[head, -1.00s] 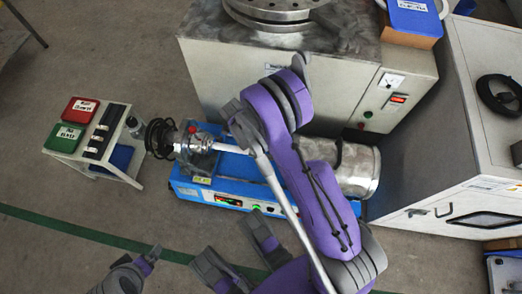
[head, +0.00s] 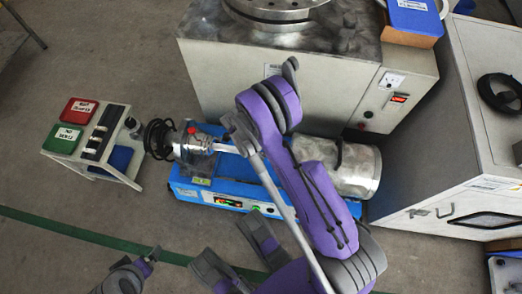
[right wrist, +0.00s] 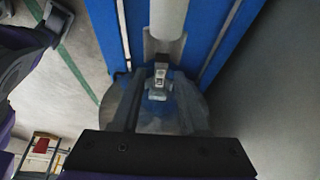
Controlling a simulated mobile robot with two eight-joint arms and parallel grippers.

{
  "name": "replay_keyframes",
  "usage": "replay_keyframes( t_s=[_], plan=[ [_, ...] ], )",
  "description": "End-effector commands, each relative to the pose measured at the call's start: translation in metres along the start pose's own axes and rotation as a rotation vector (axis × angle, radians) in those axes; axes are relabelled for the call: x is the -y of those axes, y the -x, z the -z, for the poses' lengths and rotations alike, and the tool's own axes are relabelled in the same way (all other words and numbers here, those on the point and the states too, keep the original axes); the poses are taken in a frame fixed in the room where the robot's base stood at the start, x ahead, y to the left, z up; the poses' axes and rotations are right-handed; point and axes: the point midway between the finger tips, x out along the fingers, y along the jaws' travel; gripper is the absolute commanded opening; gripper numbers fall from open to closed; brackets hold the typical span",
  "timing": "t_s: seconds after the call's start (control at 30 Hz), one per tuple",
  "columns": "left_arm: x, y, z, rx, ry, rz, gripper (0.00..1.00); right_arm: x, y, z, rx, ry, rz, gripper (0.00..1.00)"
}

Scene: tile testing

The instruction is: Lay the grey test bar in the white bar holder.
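The white bar holder (head: 229,148) is a pale tube above the blue bench unit. It also shows at the top of the right wrist view (right wrist: 168,18), with a grey cradle-like end. A small grey block, probably the grey test bar (right wrist: 161,76), lies just below this end and between my right fingers. I cannot tell whether it rests in the cradle. My right gripper (right wrist: 161,88) straddles it, with its fingers apart and gaps seeming to show on both sides. In the head view, my right arm hides most of this spot. My left gripper (head: 138,272) is low at the left, its fingers unclear.
The blue bench unit (head: 187,190) carries a clear-walled housing with a red knob (head: 192,130) and a large metal cylinder (head: 358,170). A white stand (head: 123,168) with red and green boxes is at the left. A grey cabinet (head: 225,75) rises behind.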

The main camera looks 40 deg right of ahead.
Motion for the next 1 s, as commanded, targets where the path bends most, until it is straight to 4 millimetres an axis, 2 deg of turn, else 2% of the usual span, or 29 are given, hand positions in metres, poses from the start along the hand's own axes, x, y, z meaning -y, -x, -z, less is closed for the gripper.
replay_keyframes(
  t_s=[0.3,0.43,0.8,1.0],
  plan=[
    [0.000,0.000,0.000,0.000,0.000,0.000,1.00,0.000,0.001,0.001,0.000,0.000,0.000,0.48],
    [0.000,0.001,0.000,0.000,0.000,0.000,1.00,0.000,0.011,0.003,0.000,0.001,0.000,0.48],
    [0.000,0.017,0.003,0.001,0.000,0.000,1.00,0.000,0.089,0.004,0.001,0.001,0.000,0.48],
    [0.000,0.023,0.004,0.000,0.000,0.000,1.00,0.000,0.118,0.003,0.000,0.000,0.000,0.48]
  ],
)
